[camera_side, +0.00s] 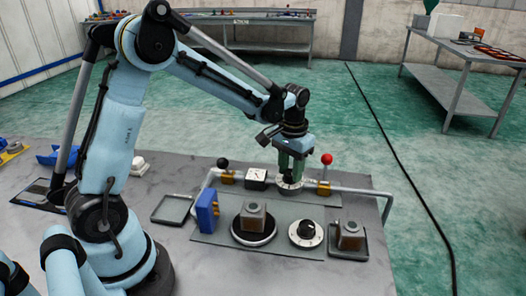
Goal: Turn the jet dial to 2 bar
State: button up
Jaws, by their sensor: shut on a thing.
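The jet dial (290,187) is a round white-faced dial with dark marks, at the pipe on the back of the work plate. My gripper (291,174) points straight down over it, with its green fingers shut on the dial's knob. The fingers hide most of the knob, and the dial's setting is too small to read. A square white gauge (256,179) with a dark mark sits on the pipe to the left of the dial.
A black-ball lever (222,163) and a red-ball lever (326,160) flank the dial. In front stand a blue block (207,210), a metal block on a black disc (254,218), a second dial (306,233) and a block in a tray (349,236). An empty tray (172,210) lies left.

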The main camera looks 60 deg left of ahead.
aim_at(290, 172)
dwell(0.3)
jog(key=o, duration=1)
jog(key=shift+o, duration=0.2)
notch_tip(290, 172, up, 12)
jog(key=shift+r, duration=0.1)
jog(key=shift+s+d+f+m+t, duration=0.45)
jog(key=shift+s+d+t, duration=0.55)
jog(key=shift+s, duration=1.25)
jog(key=shift+s+d+f+m+t, duration=0.2)
jog(key=shift+s+d+f+t, duration=0.4)
jog(key=shift+s+t, duration=1.25)
jog(key=shift+s+d+f+m+t, duration=0.4)
jog(key=shift+s+d+t, duration=0.4)
jog(key=shift+s, duration=1.85)
